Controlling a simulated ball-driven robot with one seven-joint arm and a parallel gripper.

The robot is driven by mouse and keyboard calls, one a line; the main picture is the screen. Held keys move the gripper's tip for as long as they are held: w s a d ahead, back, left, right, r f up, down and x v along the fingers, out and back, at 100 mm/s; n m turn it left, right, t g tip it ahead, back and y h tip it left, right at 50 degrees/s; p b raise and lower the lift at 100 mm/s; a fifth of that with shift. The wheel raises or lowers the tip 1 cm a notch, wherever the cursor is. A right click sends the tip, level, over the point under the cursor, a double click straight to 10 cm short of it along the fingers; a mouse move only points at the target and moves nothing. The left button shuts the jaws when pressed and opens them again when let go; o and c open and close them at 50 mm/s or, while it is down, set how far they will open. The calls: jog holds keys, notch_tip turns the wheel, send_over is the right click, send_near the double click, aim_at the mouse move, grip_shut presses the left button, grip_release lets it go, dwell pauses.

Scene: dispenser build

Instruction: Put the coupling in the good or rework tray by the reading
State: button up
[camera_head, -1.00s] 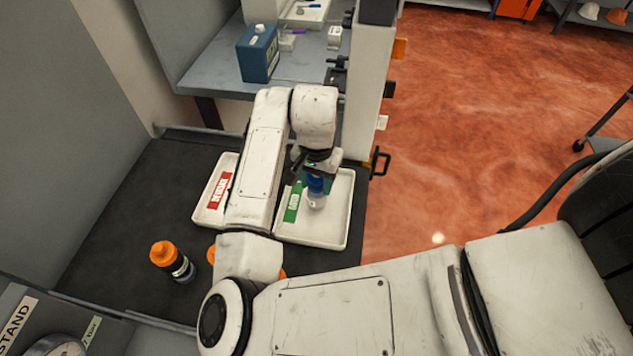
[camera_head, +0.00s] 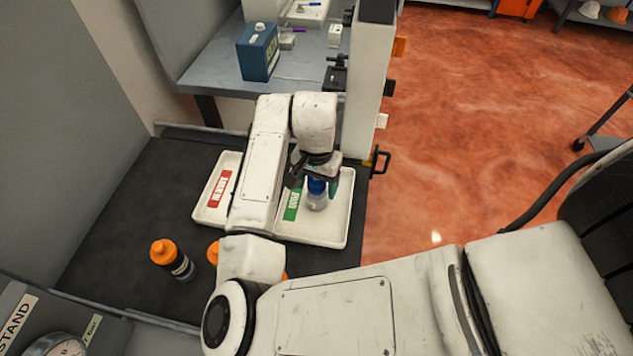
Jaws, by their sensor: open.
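The coupling (camera_head: 317,201), with a blue upper part and a pale silver lower part, stands upright in the good tray (camera_head: 343,225), beside its green label. My gripper (camera_head: 315,184) is over the coupling with its fingers spread on either side of its blue top. Whether a finger still touches it is hard to tell. The rework tray (camera_head: 206,203), with a red label, lies to the left, partly hidden by my arm. A round dial gauge (camera_head: 64,349) shows only in part at the bottom left corner, and its reading is not legible.
A white post (camera_head: 367,90) rises behind the trays. A blue box (camera_head: 258,52) sits on the grey shelf. The mat's left side is clear.

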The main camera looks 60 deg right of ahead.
notch_tip(320, 180, up, 12)
jog(key=shift+r+b, duration=0.15)
jog(key=shift+b, duration=0.2)
dwell(0.8)
